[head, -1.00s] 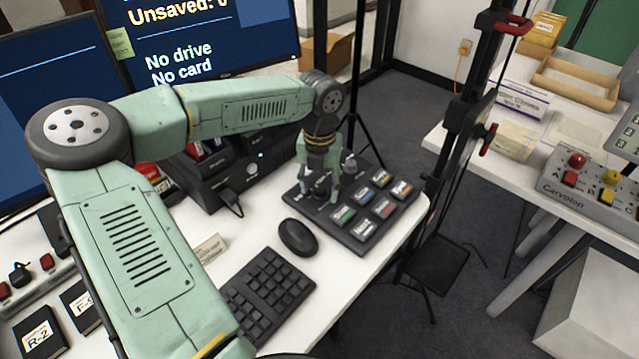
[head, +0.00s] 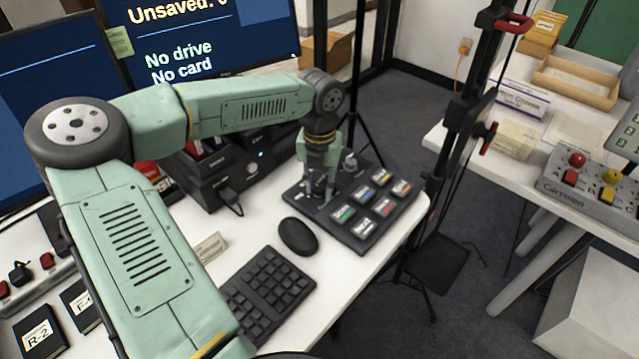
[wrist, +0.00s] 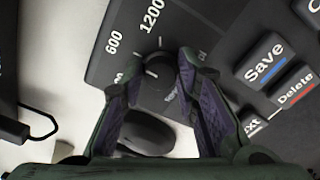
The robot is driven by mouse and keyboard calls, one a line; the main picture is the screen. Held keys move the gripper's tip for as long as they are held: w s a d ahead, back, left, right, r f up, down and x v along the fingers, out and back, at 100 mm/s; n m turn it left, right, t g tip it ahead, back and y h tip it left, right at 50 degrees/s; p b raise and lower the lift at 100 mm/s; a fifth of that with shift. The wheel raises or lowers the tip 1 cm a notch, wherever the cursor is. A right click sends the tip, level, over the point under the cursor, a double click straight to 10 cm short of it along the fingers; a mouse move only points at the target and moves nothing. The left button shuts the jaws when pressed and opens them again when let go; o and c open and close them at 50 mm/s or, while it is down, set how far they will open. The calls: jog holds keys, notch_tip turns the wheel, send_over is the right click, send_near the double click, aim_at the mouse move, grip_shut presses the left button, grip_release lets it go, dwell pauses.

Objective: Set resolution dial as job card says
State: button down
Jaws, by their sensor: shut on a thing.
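The resolution dial (wrist: 159,66) is a dark round knob on the black control panel (wrist: 100,68), seen in the wrist view. The printed marks 600 and 1200 show beside it; other marks are partly covered by my fingers. Short white lines show at the dial, but I cannot tell surely which mark it points to. My gripper (wrist: 154,80) is shut on the dial, with one finger on each side. In the head view my gripper (head: 319,188) is low over the left part of the panel (head: 345,238) and hides the dial. I cannot identify a readable job card.
Colored keys, including Save (wrist: 265,60) and Delete (wrist: 297,88), sit right of the dial. A second knob (head: 350,162) stands behind my gripper. A mouse (head: 298,236) and keyboard (head: 268,291) lie in front. A monitor (head: 210,40) reads "No drive, No card".

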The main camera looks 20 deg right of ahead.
jog(key=shift+f+m+b, duration=0.1)
jog(key=shift+m+b, duration=0.75)
jog(key=shift+m, duration=0.05)
jog(key=m+b, duration=0.2)
jog(key=m, duration=0.1)
jog(key=shift+f, duration=0.1)
jog(key=m+b, duration=0.2)
jog(key=m, duration=0.2)
jog(key=shift+d+r+m+b, duration=0.15)
jog(key=shift+m+b, duration=0.35)
jog(key=shift+m, duration=1)
jog(key=c, duration=1.2)
grip_release()
